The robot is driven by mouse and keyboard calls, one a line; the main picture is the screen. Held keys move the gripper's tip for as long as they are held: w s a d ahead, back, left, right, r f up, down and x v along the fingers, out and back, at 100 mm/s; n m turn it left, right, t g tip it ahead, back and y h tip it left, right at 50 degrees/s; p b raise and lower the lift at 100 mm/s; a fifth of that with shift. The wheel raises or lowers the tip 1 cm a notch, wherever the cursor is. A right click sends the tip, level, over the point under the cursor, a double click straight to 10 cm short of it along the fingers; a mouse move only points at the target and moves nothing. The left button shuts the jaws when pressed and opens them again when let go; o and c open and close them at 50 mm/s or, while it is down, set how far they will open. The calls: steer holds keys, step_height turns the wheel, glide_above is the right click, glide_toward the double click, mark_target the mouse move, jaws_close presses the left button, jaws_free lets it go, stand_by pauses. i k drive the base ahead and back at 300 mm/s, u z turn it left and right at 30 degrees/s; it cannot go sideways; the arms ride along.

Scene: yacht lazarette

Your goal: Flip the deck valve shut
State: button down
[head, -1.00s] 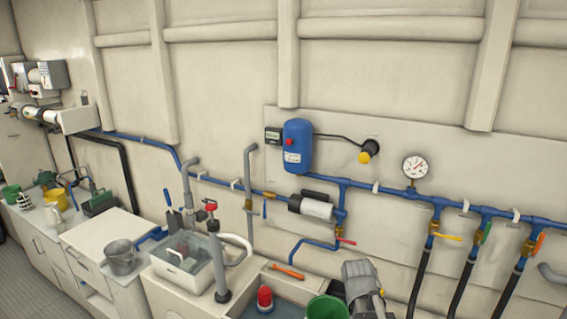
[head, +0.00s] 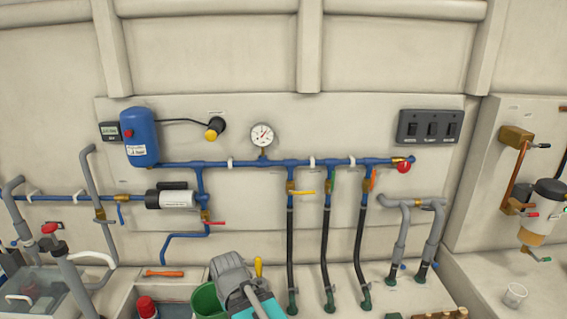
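On the back wall a blue manifold pipe (head: 270,164) feeds three brass valves, each above a black hose. The left valve has a yellow handle (head: 304,193) lying crosswise to its hose. I cannot read any label that tells which is the deck valve. Grey and teal parts of my own arm show at the bottom, below the valves and apart from them. My gripper's fingers are not visible.
A round gauge (head: 262,135) and a red knob (head: 404,167) sit on the manifold. A pump (head: 172,199) and red-handled valve (head: 212,222) are left. Grey pipes (head: 404,230) stand right. A green bucket (head: 206,303) and yellow-handled tool (head: 258,267) are low in front.

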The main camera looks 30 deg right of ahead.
mark_target(370, 190)
steer(key=z, duration=1.5)
steer(key=k, duration=0.5)
steer(key=u, duration=0.5)
steer(key=i, duration=0.6)
